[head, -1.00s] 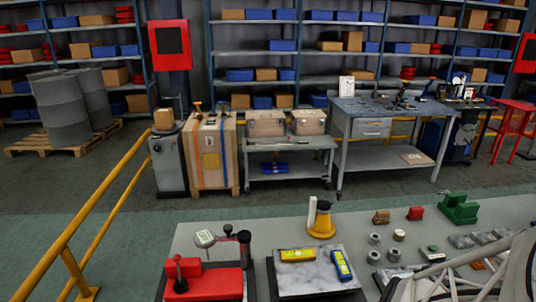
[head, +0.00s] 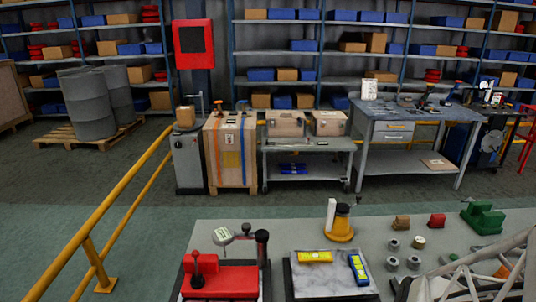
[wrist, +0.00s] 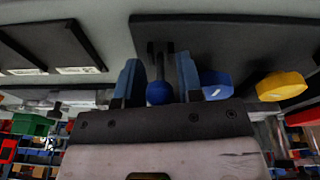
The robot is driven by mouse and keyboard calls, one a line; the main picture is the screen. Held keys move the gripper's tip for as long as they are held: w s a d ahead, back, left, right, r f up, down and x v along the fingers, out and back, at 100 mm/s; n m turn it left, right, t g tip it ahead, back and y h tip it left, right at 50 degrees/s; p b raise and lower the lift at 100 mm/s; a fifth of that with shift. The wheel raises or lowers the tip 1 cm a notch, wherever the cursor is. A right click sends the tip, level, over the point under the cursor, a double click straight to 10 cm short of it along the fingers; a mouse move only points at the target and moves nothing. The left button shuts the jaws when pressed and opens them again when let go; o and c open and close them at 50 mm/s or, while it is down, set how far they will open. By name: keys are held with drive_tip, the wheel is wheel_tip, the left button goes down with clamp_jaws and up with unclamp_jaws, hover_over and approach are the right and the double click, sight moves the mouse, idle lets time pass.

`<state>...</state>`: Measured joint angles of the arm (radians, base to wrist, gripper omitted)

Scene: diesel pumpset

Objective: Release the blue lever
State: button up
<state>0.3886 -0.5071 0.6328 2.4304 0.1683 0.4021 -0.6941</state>
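The blue lever, a dark stem with a round blue knob (wrist: 158,93), shows in the wrist view against a dark panel (wrist: 235,45). My gripper (wrist: 158,68) has its two blue fingers apart, one on each side of the lever. A gap shows between the knob and each finger, so nothing is gripped. The lever is not made out in the head view, and my gripper is not seen there.
A blue knob (wrist: 214,85) lies just right of the right finger, with a yellow knob (wrist: 282,86) beyond it. In the head view, a grey bench (head: 275,235) holds a red block (head: 220,280), a level plate (head: 315,282) and small parts.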

drive_tip(key=shift+w+g, duration=0.3)
drive_tip(key=shift+g, duration=0.55)
drive_tip(key=shift+w+g, duration=0.3)
drive_tip(key=shift+g, duration=0.55)
drive_tip(key=shift+w+g, duration=0.3)
drive_tip(key=shift+g, duration=0.5)
drive_tip(key=shift+w+g, duration=0.25)
drive_tip(key=shift+g, duration=0.55)
drive_tip(key=shift+w+r, duration=0.2)
drive_tip(key=shift+r, duration=0.05)
drive_tip(key=v, duration=0.7)
drive_tip(key=s+a+r+m+t, duration=0.1)
drive_tip(key=s+a+r+t, duration=0.4)
drive_tip(key=r, duration=0.4)
drive_tip(key=s+a+r+m+t, duration=0.1)
drive_tip(key=s+a+r+t, duration=0.15)
drive_tip(key=a+r, duration=0.6)
drive_tip(key=s+a+f+n+t+h, duration=0.1)
drive_tip(key=a+f+n, duration=0.4)
drive_tip(key=n, duration=0.9)
drive_tip(key=s+a+f+n+t+h, duration=0.2)
drive_tip(key=a+f+n, duration=0.3)
drive_tip(key=n, duration=0.9)
drive_tip(key=shift+s+a+n+t+h, duration=0.3)
drive_tip(key=shift+a+t+h, duration=0.25)
drive_tip(key=shift+a, duration=0.75)
